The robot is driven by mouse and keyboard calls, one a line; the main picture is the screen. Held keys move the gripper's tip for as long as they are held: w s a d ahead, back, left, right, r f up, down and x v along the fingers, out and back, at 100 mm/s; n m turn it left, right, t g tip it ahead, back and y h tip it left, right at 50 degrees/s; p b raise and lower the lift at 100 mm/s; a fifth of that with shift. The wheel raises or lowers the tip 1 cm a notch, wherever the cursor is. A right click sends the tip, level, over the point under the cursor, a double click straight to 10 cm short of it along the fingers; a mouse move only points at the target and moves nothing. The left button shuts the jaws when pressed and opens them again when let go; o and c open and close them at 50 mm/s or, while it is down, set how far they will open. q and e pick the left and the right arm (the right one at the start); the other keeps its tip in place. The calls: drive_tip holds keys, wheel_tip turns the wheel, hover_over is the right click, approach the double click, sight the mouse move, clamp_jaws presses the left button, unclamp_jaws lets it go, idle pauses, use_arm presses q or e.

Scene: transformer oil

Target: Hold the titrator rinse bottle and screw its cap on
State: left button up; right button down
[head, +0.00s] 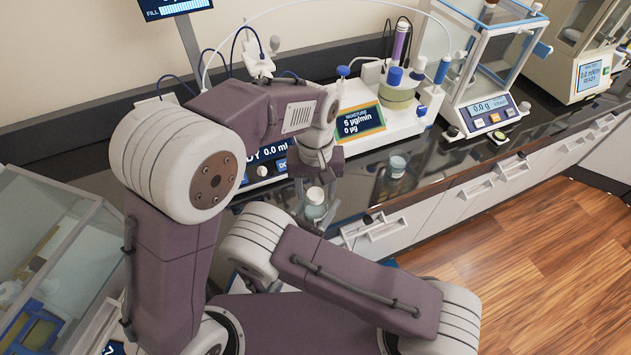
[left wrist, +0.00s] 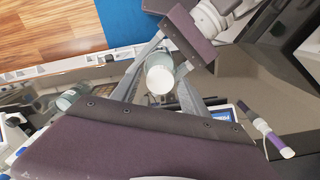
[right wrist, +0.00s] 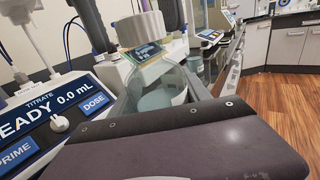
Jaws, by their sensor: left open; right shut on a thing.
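The rinse bottle (right wrist: 160,90) is clear with pale liquid and stands upright between the fingers of my right gripper (right wrist: 158,78), which is shut on it. Its white cap (right wrist: 142,28) sits on the bottle's mouth; I cannot tell how tight it is. In the head view the bottle (head: 315,212) is small below my left gripper (head: 316,196). My left gripper points down and is open, its fingers on either side of the cap (left wrist: 160,79) in the left wrist view. Whether they touch it is unclear. The left forearm hides part of the bench.
Behind is a titrator with a moisture display (head: 352,122). A second bottle (head: 397,168) stands on the dark bench to the right. A balance (head: 490,112) is farther right. A clear-walled case (head: 60,250) is at left. Drawer fronts (head: 385,232) run along the bench's front.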

use_arm(q)
drive_tip(key=shift+c, duration=0.3)
clamp_jaws()
drive_tip(key=shift+o, duration=0.9)
unclamp_jaws()
wheel_tip(320, 180, up, 12)
